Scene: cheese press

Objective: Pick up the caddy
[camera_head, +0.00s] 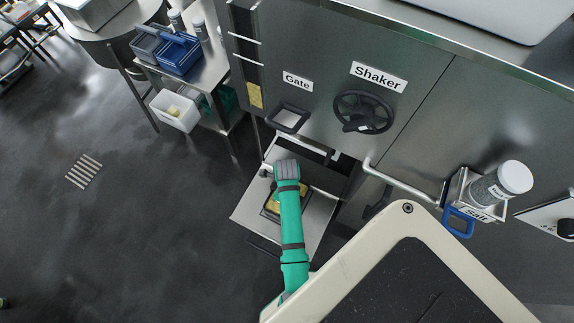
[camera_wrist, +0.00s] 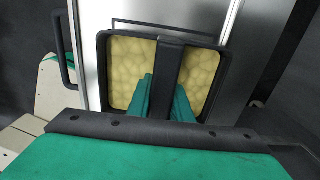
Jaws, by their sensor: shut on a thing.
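The caddy is a black square tray with a raised bar handle across its middle, filled with yellow rounded lumps. It shows in the wrist view (camera_wrist: 103,75) and, partly hidden by my teal arm, in the head view (camera_head: 268,212). It sits over a pulled-out metal shelf (camera_head: 318,215) low on the machine; I cannot tell if it touches the shelf. My gripper (camera_wrist: 166,92) has its teal fingers shut on the caddy's handle. In the head view my arm hides the fingers.
The steel machine front has a Gate handle (camera_head: 288,117) and a Shaker wheel (camera_head: 364,112). A Salt holder (camera_head: 477,212) juts out at right. At upper left, a metal side table carries a blue bin (camera_head: 180,55), with a white bin (camera_head: 176,110) below. The dark floor at left is open.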

